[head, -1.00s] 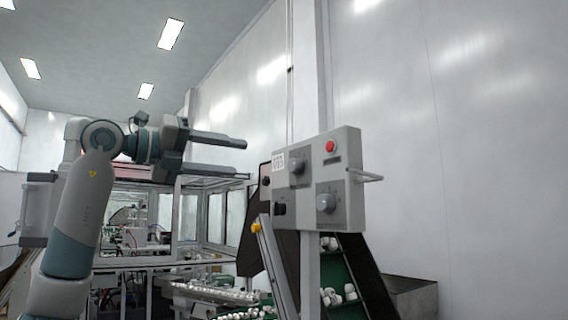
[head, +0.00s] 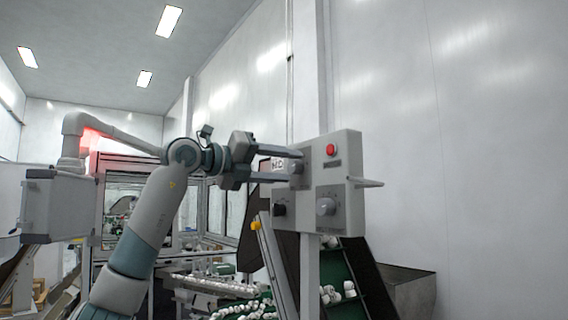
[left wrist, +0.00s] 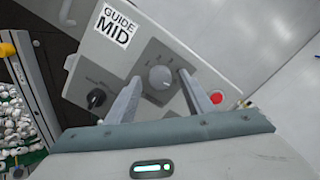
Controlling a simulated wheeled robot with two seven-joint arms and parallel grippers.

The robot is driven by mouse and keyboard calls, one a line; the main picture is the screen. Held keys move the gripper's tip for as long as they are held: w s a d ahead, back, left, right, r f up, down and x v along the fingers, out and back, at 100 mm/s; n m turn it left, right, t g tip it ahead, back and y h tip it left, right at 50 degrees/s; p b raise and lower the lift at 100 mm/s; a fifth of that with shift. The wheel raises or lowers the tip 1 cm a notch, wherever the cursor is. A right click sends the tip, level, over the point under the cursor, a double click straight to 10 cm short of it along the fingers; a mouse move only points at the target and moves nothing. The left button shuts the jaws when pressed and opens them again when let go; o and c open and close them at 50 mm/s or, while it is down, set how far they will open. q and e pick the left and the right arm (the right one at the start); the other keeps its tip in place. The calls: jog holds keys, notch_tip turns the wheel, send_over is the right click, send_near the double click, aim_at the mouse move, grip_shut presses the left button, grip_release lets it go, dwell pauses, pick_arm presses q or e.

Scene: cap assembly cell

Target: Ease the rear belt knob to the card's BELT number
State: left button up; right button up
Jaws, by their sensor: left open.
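A grey control panel (head: 345,215) carries a grey dial knob (left wrist: 160,77) on a dark plate, a black knob (head: 279,209) at its lower left and a grey knob (head: 326,206) at its lower right. Labels are too small to read, so I cannot tell which is the rear belt knob. A white card (left wrist: 117,25) on the panel reads "GUIDE MID"; I see no BELT number. My left gripper (head: 295,165) is open at the upper part of the panel. In the left wrist view its fingers point to either side of the dial knob, with gaps; contact is not visible.
A red button (head: 330,150) sits at the panel's upper right, close to the right finger in the left wrist view. A bar handle (head: 368,183) sticks out of the panel's right side. A green conveyor (head: 352,262) with white caps runs behind the post below.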

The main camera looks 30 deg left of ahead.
pick_arm(q)
jog(key=shift+w, duration=0.15)
pick_arm(e)
jog(key=shift+s+d, duration=0.1)
jog(key=shift+s, duration=0.05)
pick_arm(q)
jog(key=c, duration=1)
jog(key=shift+c, duration=0.2)
